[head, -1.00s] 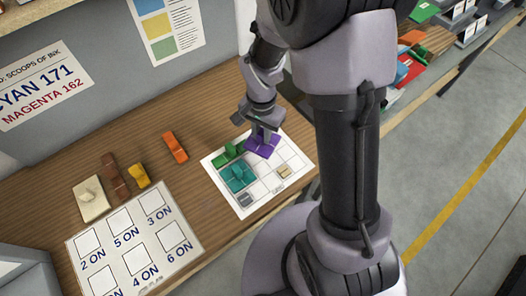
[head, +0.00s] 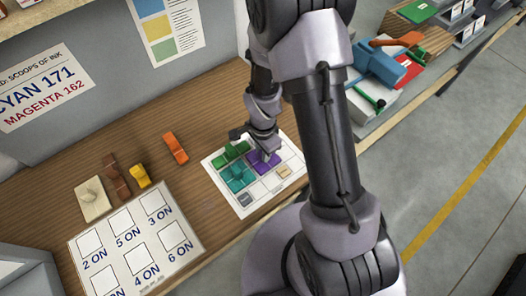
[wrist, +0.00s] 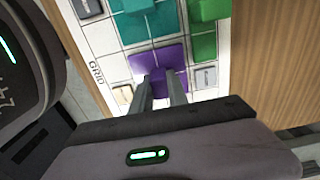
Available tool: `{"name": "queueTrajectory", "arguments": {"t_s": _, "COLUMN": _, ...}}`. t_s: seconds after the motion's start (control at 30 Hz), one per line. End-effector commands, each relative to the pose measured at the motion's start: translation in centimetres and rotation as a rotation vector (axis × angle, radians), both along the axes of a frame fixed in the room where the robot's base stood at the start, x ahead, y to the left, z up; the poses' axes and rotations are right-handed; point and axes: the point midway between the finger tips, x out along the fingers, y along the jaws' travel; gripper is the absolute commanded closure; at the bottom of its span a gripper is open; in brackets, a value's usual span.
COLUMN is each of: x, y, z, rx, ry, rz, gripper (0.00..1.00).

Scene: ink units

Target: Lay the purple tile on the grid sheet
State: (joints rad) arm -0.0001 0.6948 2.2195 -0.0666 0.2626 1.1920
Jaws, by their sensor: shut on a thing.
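The purple tile (head: 265,163) is between the fingers of my gripper (head: 262,152), which is shut on it. In the wrist view the purple tile (wrist: 147,55) shows around the two fingertips (wrist: 160,80), over the grid sheet (wrist: 108,68). The tile is low over the grid sheet (head: 261,189) in the head view, right of the teal piece (head: 238,178). I cannot tell whether it touches the paper. Green pieces (head: 229,152) lie further back on the sheet. My fingers hide part of the tile.
On the sheet there are also a beige block (head: 283,172) and a grey block (head: 246,200). To the left on the wooden table lie an orange piece (head: 175,148), a yellow piece (head: 139,176), a brown piece (head: 116,180) and a numbered card (head: 146,222).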

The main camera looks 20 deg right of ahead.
Motion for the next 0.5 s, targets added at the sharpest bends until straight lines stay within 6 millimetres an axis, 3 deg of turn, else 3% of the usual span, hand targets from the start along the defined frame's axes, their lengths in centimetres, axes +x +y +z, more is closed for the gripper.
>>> {"name": "queueTrajectory", "arguments": {"t_s": 0.1, "x": 0.0, "y": 0.0, "z": -0.43, "rx": 0.0, "ry": 0.0, "rz": 0.0, "gripper": 1.0}}
{"name": "queueTrajectory", "arguments": {"t_s": 0.13, "x": 0.0, "y": 0.0, "z": -0.31, "rx": 0.0, "ry": 0.0, "rz": 0.0, "gripper": 0.74}}
{"name": "queueTrajectory", "arguments": {"t_s": 0.2, "x": 0.0, "y": 0.0, "z": -0.25, "rx": 0.0, "ry": 0.0, "rz": 0.0, "gripper": 0.61}}
{"name": "queueTrajectory", "arguments": {"t_s": 0.5, "x": 0.0, "y": 0.0, "z": -0.16, "rx": 0.0, "ry": 0.0, "rz": 0.001, "gripper": 0.59}}
